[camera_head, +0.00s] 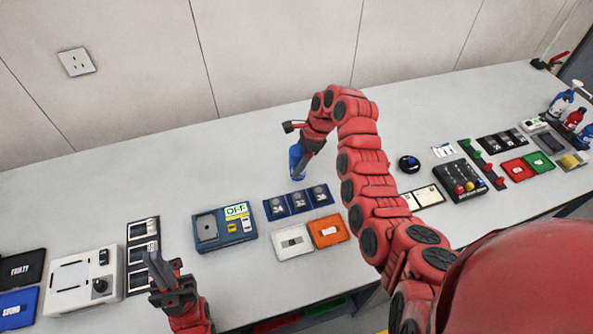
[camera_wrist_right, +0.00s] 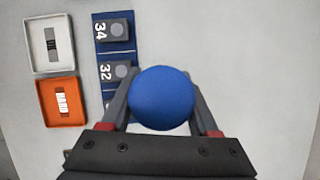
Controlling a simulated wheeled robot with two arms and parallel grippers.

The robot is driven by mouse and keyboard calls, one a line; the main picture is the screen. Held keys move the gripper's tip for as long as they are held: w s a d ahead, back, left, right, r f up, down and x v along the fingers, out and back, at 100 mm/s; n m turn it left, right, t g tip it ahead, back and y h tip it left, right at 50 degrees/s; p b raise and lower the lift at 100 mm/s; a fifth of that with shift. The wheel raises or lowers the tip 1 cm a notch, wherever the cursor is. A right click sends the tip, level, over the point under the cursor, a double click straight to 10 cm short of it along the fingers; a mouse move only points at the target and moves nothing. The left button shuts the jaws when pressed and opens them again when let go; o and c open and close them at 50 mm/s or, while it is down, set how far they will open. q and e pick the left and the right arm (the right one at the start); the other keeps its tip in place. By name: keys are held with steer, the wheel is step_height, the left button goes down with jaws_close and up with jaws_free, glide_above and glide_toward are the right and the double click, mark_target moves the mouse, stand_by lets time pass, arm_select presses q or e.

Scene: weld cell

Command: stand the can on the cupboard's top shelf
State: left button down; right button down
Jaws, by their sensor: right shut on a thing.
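A blue thing with a round end, which I take to be the can (camera_head: 296,160), is in my right gripper (camera_head: 301,158). In the right wrist view the can (camera_wrist_right: 161,97) shows as a smooth blue disc between the two fingers of the right gripper (camera_wrist_right: 162,100), which are shut on it. It is held over the back part of the bench; its exact height is hard to tell. My left gripper (camera_head: 163,265) is empty and looks open, above the front left of the bench. The cupboard and its top shelf are not in view.
On the bench (camera_head: 130,190) below are a blue numbered rack (camera_head: 296,203), an orange tray (camera_head: 328,231), a white tray (camera_head: 292,241) and a blue tray (camera_head: 224,228). Bottles (camera_head: 572,119) stand far right. The wall (camera_head: 140,60) rises behind; the back left bench is clear.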

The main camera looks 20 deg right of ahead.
steer(key=shift+w+d, duration=0.1)
steer(key=shift+w, duration=0.2)
step_height(320, 180, down, 3)
steer(key=shift+w+r+p, duration=0.1)
steer(key=shift+r+p, duration=0.05)
steer(key=shift+p, duration=0.75)
steer(key=shift+f, duration=0.3)
steer(key=shift+f, duration=0.2)
steer(key=shift+c, duration=0.7)
jaws_free()
